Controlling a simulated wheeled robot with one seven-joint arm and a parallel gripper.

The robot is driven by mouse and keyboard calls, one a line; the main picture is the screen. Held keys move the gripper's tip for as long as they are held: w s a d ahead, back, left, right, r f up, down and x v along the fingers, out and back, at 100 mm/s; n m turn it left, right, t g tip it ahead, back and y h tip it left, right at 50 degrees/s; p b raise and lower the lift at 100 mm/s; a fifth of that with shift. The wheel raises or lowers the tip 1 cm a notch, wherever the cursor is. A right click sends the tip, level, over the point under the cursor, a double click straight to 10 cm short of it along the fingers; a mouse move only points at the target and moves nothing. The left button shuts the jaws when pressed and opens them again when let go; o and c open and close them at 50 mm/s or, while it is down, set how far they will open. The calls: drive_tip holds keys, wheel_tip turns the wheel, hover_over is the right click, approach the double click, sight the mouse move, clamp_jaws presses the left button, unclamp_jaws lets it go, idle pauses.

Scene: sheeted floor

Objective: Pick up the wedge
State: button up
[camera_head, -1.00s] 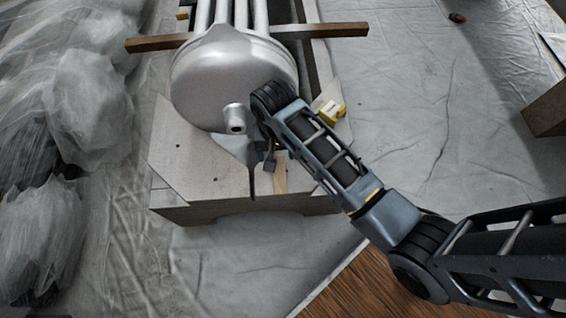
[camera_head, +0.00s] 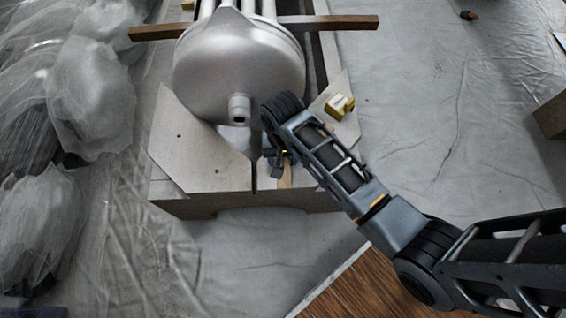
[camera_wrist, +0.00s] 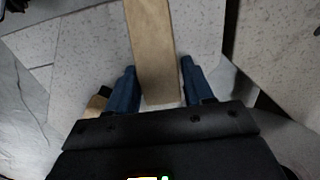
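The wedge is a light wooden strip (camera_wrist: 152,45) between and beyond my fingers in the wrist view. Its near end lies close to my palm. In the head view a small pale part of the wedge (camera_head: 285,176) shows beside my gripper, over the grey block. My gripper (camera_wrist: 158,68) has its two blue fingers apart, one on each side of the wedge. Whether either finger touches the wood is unclear. In the head view my gripper (camera_head: 277,163) is partly hidden by my own wrist, low over the front of the block.
A large metal tank (camera_head: 235,70) rests above the speckled grey block (camera_head: 205,165), just behind my gripper. Wooden bars cross under the tank. Plastic-wrapped bundles (camera_head: 95,95) lie left. Sheeted floor at right is mostly clear.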

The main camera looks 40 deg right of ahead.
drive_tip(key=c, duration=0.8)
